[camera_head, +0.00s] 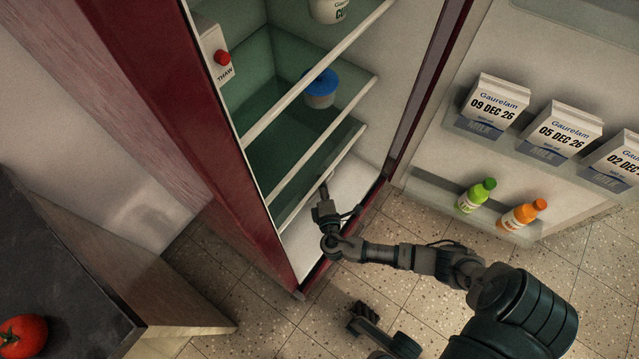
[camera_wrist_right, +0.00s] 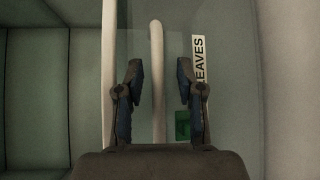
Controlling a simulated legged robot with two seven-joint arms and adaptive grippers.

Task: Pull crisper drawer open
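The crisper drawer (camera_wrist_right: 225,110) has a see-through front with a "LEAVES" label (camera_wrist_right: 199,60), seen in the right wrist view. A pale bar, its handle (camera_wrist_right: 157,40), runs between the two fingers of my right gripper (camera_wrist_right: 160,75). The fingers are open, with gaps on both sides of the bar. In the head view my right gripper (camera_head: 325,188) reaches into the lower fridge, at the lowest pale bar, and hides part of it. A dark part low in the head view may be my left gripper (camera_head: 365,316); its fingers are unclear.
The fridge (camera_head: 190,120) has its door (camera_head: 440,150) open to the right, with cartons (camera_head: 495,105) and bottles (camera_head: 477,195) on its racks. A blue-lidded tub (camera_head: 320,88) stands on a shelf above. A dark counter with a tomato (camera_head: 22,336) is at lower left.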

